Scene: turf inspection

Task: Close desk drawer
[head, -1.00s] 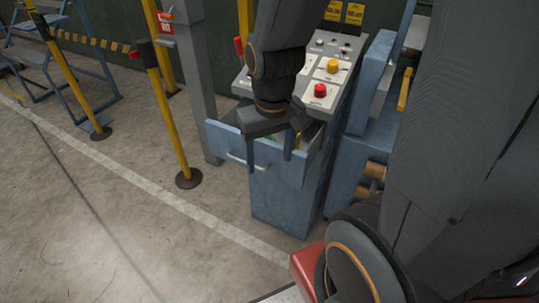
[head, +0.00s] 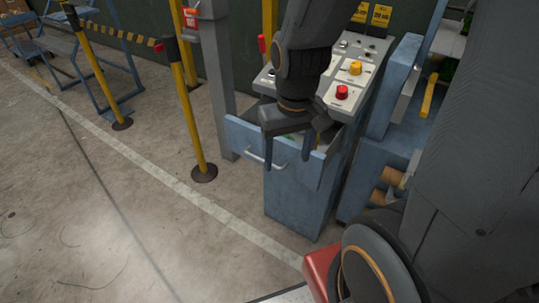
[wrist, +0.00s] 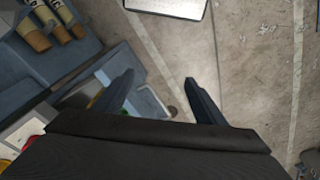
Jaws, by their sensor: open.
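The blue-grey desk (head: 300,195) is a control console with a sloped button panel. Its drawer (head: 238,133) stands pulled out toward the left, with a pale bar handle (head: 264,159) on its front. Small green and yellow contents partly show inside. My gripper (head: 288,152) points down over the drawer, its fingers apart with nothing visible between them. One finger overlaps the drawer front near the handle; I cannot tell whether they touch. In the wrist view the open gripper (wrist: 159,82) has its left finger across the drawer, while its right finger is over the floor.
Yellow posts (head: 188,110) with dark round bases stand left of the desk. A blue unit with brown cylinders (head: 391,185) is close on the right. The concrete floor (head: 110,215) in front and left is clear, with a painted pale line.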

